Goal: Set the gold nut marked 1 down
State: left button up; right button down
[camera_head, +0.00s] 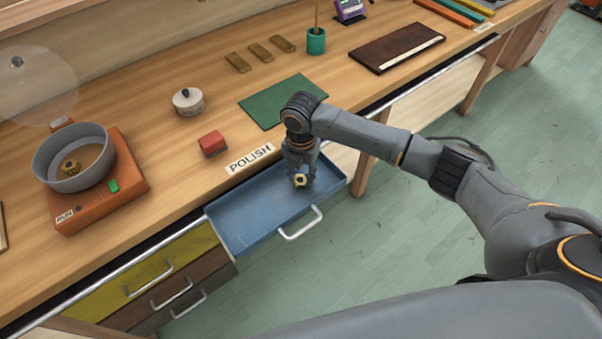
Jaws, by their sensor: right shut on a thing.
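My right gripper (301,178) points down over the right part of the open blue drawer (250,213). It is shut on a gold nut (300,181); I cannot read a mark on it at this size. The nut is at or just above the drawer floor; I cannot tell if it touches. Another gold piece (71,167) lies in the grey pan (44,165) on the orange machine at the left. My left gripper is not in view.
A POLISH label (250,158) sits on the bench edge behind the drawer. A red block (212,143), a round lidded pot (187,101), a green mat (262,108) and a dark board (397,46) are on the bench. The drawer's left part is clear.

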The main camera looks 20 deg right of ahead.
aim_at(301, 177)
jog(key=c, duration=1)
grip_release()
jog(key=shift+f, duration=0.1)
jog(key=shift+o, duration=0.2)
notch_tip(301, 177, up, 12)
jog(key=b, duration=0.1)
jog(key=shift+r, duration=0.2)
